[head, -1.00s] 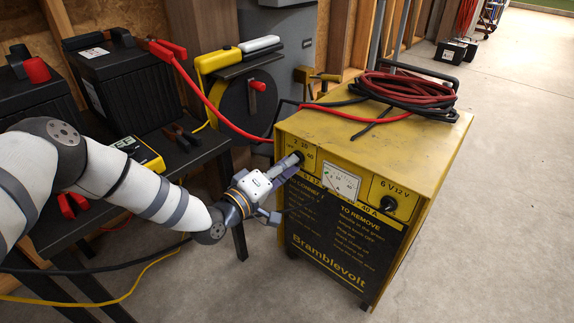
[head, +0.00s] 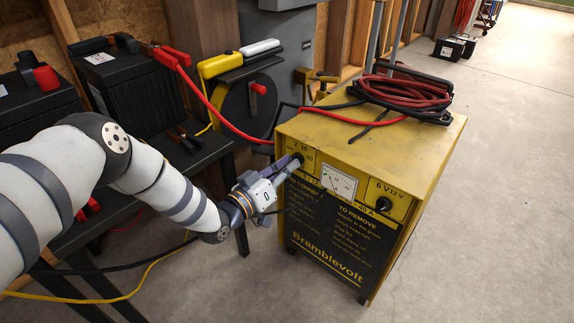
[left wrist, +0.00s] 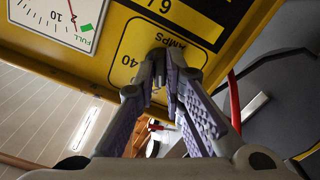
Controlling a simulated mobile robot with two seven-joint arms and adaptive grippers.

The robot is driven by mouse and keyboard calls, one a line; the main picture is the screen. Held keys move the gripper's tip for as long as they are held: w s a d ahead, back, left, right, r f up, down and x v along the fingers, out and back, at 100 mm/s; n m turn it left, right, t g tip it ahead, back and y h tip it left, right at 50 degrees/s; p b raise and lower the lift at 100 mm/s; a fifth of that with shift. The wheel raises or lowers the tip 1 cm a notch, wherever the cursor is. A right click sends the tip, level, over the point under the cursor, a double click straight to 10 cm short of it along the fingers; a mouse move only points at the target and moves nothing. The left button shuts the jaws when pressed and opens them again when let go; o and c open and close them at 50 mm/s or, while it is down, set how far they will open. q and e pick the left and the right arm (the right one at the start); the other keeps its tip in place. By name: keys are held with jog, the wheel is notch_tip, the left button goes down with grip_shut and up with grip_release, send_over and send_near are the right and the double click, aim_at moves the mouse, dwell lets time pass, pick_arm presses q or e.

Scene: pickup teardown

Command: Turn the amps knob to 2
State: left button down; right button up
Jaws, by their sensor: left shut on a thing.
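The yellow charger (head: 330,135) stands on the floor, with the amps panel at the front's upper left. The dark amps knob (left wrist: 159,58) is mostly hidden between the fingers in the left wrist view. My left gripper (head: 297,161) reaches it from the left and front. Its purple-padded fingers, also in the left wrist view (left wrist: 160,66), are shut around the knob from both sides. The number 40 and the word AMPS show around it. The knob's pointer is hidden, so its setting cannot be told. My right gripper is not in view.
A second knob (head: 383,204), marked 6 V and 12 V, and a meter (head: 338,182) are to the right. Red and black cables (head: 405,95) lie coiled on top. A bench (head: 190,150) with black batteries (head: 130,85) stands left. The floor to the right is clear.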

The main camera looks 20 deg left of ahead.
pick_arm(q)
jog(key=shift+s+f+m, duration=0.1)
jog(key=shift+m, duration=0.4)
jog(key=c, duration=1.7)
grip_release()
jog(key=v, duration=1.2)
